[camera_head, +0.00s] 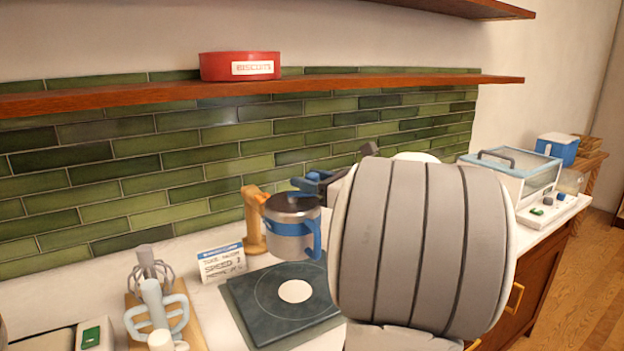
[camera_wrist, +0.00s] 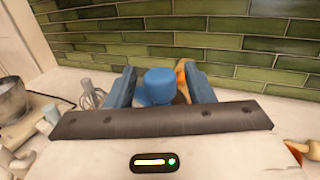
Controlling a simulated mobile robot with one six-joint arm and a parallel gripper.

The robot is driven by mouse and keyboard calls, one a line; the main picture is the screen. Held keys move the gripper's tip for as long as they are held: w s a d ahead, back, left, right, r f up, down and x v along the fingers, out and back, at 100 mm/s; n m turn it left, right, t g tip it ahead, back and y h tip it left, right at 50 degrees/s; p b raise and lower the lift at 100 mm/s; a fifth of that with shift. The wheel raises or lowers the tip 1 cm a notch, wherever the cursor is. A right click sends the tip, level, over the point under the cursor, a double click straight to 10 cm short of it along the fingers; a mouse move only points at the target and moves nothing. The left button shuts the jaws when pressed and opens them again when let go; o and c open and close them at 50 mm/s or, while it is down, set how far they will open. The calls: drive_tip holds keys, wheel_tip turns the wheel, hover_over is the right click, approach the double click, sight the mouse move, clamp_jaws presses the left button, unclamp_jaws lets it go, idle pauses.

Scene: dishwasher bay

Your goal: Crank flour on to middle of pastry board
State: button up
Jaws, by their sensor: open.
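A steel flour sifter (camera_head: 293,238) with a blue band, blue side handle and dark blue top stands at a wooden post (camera_head: 255,222), above the far part of the dark pastry board (camera_head: 250,310). A thin ring and a pale round patch (camera_head: 295,291) mark the board's middle; I cannot tell if the patch is flour or a marking. My gripper (camera_head: 312,184) is at the sifter's top, partly hidden by my arm. In the wrist view its blue fingers (camera_wrist: 160,88) are apart, with a blue knob (camera_wrist: 160,80) between them. Contact is unclear.
A card reading "SPEED 2" (camera_head: 222,262) stands left of the board. A whisk (camera_head: 148,266) and a pale-blue handled tool (camera_head: 157,308) are at front left. A red biscuit tin (camera_head: 240,66) sits on the shelf (camera_head: 400,84). A clear-lidded case (camera_head: 515,172) is at right.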

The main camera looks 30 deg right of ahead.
drive_tip(key=shift+c, duration=0.3)
drive_tip(key=c, duration=0.9)
